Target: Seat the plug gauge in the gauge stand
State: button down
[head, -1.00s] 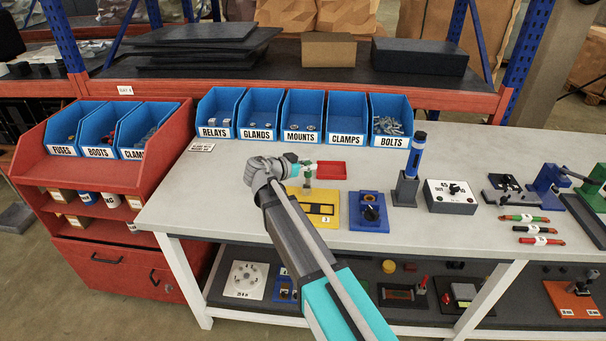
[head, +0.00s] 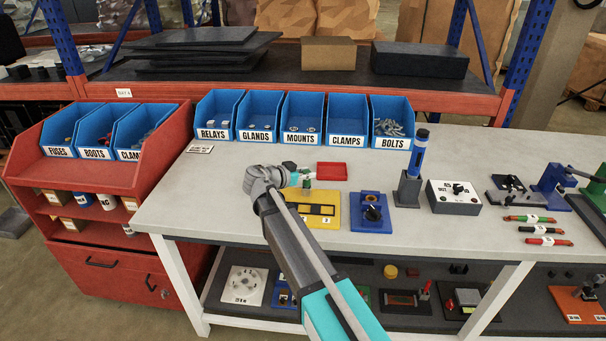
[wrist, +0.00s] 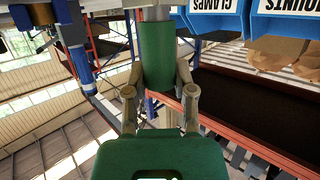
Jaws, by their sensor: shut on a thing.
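My gripper (wrist: 157,85) is shut on a green cylinder with a pale metal end, which I take to be the plug gauge (wrist: 158,55). In the head view the gripper (head: 306,178) is over the back of a yellow base (head: 330,221) with dark slots. The green part of the gauge (head: 307,185) shows there as a small patch, partly hidden by the gripper. I cannot tell for sure whether the yellow base is the gauge stand, or whether the gauge touches it.
A red tray (head: 332,170) lies just behind. A blue fixture with a black knob (head: 371,213), a dark holder with a blue tool (head: 416,155) and a grey switch box (head: 454,197) stand to the right. Blue bins (head: 304,118) line the back. The bench's left front is clear.

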jog(key=shift+f, duration=0.15)
jog(key=shift+c, duration=2.2)
grip_release()
jog(key=shift+a+r, duration=0.1)
jog(key=shift+r, duration=0.15)
jog(key=p+v, duration=0.3)
jog(key=v, duration=0.9)
jog(key=shift+p, duration=0.35)
